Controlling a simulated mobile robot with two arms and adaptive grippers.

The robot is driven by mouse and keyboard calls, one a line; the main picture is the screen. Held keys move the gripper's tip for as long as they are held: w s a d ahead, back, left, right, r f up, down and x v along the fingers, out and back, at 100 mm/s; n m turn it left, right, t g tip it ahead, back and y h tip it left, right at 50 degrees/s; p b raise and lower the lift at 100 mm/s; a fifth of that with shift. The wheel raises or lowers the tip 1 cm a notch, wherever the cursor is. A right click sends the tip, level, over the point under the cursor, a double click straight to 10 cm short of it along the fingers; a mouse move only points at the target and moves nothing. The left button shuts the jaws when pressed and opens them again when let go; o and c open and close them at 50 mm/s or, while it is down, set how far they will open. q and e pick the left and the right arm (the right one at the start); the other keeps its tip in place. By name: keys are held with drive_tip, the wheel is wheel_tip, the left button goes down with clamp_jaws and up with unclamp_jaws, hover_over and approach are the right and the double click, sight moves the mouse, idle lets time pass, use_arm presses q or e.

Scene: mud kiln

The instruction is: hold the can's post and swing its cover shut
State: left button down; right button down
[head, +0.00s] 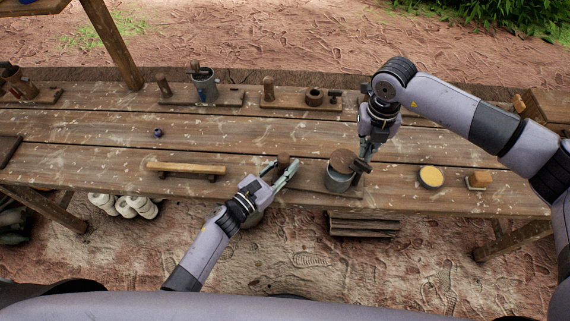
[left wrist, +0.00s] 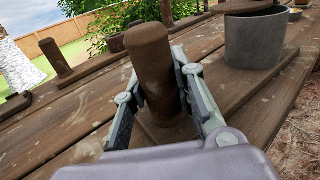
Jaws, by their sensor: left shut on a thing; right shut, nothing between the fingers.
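The grey metal can (head: 339,181) stands on a wooden board (head: 308,183) near the table's front edge. Its round brown cover (head: 345,161) lies across the top, and part of the can's opening looks uncovered at the left. The brown wooden post (head: 284,160) rises from the left end of the board. My left gripper (head: 281,171) is shut on the post, with a finger on each side in the left wrist view (left wrist: 160,75). The can (left wrist: 255,40) shows there at the upper right. My right gripper (head: 364,160) is shut and empty, at the cover's right edge; I cannot tell whether it touches.
A yellow-topped round container (head: 431,177) and a small wooden block (head: 479,180) stand to the right. A wooden bar on feet (head: 187,169) lies to the left. Boards with posts and a grey can (head: 204,86) line the back edge. The middle planks are mostly clear.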

drive_tip(key=shift+a, duration=0.3)
drive_tip(key=shift+s+a, duration=0.1)
drive_tip(key=shift+a, duration=0.2)
idle(0.3)
drive_tip(key=shift+w+a, duration=0.1)
drive_tip(key=shift+w, duration=0.3)
wheel_tip(320, 180, up, 6)
idle(0.3)
